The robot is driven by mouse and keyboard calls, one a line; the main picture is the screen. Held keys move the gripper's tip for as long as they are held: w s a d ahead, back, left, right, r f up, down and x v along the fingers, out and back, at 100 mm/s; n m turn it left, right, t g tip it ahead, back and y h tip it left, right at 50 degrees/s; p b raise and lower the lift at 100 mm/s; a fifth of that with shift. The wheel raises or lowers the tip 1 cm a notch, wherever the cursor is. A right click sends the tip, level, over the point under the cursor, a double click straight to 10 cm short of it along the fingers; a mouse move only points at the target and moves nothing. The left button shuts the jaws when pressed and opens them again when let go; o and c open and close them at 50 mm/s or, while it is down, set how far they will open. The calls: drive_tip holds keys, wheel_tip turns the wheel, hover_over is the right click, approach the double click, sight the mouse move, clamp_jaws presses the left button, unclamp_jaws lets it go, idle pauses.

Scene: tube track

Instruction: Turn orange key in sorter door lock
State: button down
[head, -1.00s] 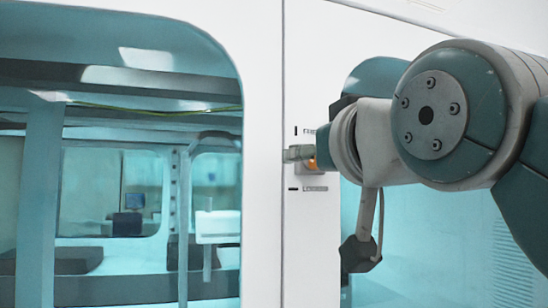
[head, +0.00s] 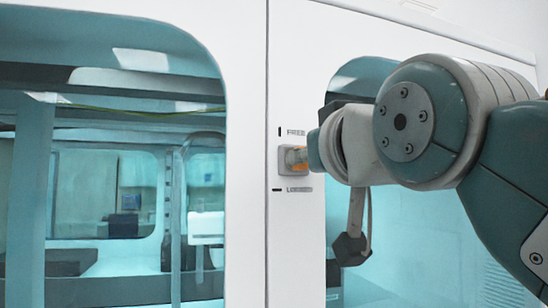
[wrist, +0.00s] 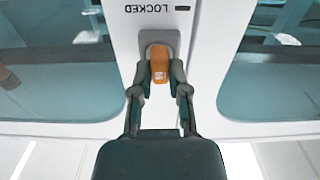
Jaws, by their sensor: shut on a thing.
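The orange key (head: 298,157) sits in the grey lock (head: 284,160) on the white door frame. In the wrist view the key (wrist: 160,64) stands upright in the picture, in front of the grey lock plate (wrist: 150,43). My gripper (wrist: 161,72) is shut on the key, with one dark finger along each side. The lock has a mark with a partly readable label above it and a LOCKED mark (head: 292,190) below it in the head view. The LOCKED label (wrist: 157,8) shows upside down in the wrist view. My wrist hides part of the gripper in the head view.
Large tinted windows (head: 110,120) lie left of the white frame strip (head: 268,250), with another glazed panel (head: 400,250) on the right behind my arm. The strip around the lock is clear of other objects.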

drive_tip(key=shift+w+f+n, duration=0.1)
drive_tip(key=shift+f+n, duration=0.05)
drive_tip(key=shift+n, duration=1.15)
drive_tip(key=n, duration=0.3)
drive_tip(key=shift+f, duration=0.1)
drive_tip(key=shift+n, duration=1.7)
